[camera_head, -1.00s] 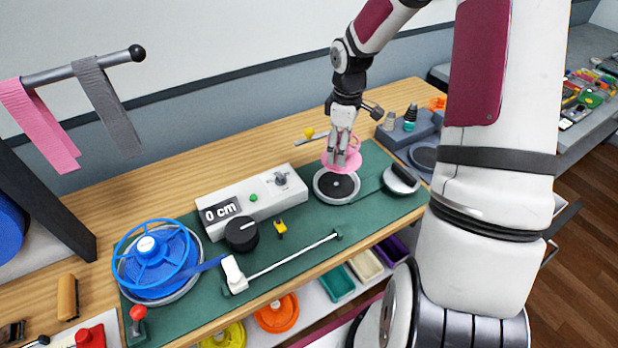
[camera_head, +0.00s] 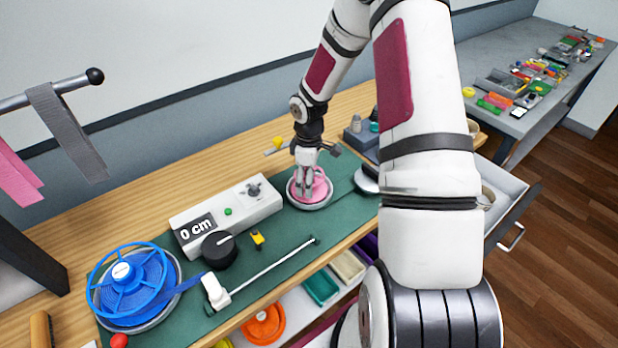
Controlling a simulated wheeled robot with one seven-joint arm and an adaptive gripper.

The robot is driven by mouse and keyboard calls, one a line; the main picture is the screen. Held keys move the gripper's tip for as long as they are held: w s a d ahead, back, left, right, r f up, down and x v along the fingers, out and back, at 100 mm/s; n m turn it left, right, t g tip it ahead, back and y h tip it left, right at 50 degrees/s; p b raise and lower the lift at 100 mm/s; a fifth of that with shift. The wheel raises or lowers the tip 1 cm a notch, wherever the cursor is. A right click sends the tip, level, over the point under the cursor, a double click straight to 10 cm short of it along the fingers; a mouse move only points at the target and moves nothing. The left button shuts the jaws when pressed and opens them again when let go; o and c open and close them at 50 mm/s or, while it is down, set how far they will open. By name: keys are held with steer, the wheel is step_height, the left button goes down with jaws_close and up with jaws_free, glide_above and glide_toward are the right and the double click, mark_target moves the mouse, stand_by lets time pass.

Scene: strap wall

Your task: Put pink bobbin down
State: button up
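The pink bobbin (camera_head: 321,188) sits low over the round grey-rimmed plate (camera_head: 309,207) on the green mat, and it looks level and resting on the plate. My gripper (camera_head: 306,192) points straight down at the bobbin's middle, with its fingers close together and appearing shut on it. The fingers and the small view hide the exact contact. The plate's dark centre is mostly covered by the bobbin.
A white box reading 0 cm (camera_head: 228,214) stands left of the plate, with a black knob (camera_head: 219,250) in front. A blue reel (camera_head: 128,283) sits on another plate at the far left. My arm hides part of the bench at right.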

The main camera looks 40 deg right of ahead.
steer(key=shift+f, duration=0.1)
steer(key=o, duration=1.2)
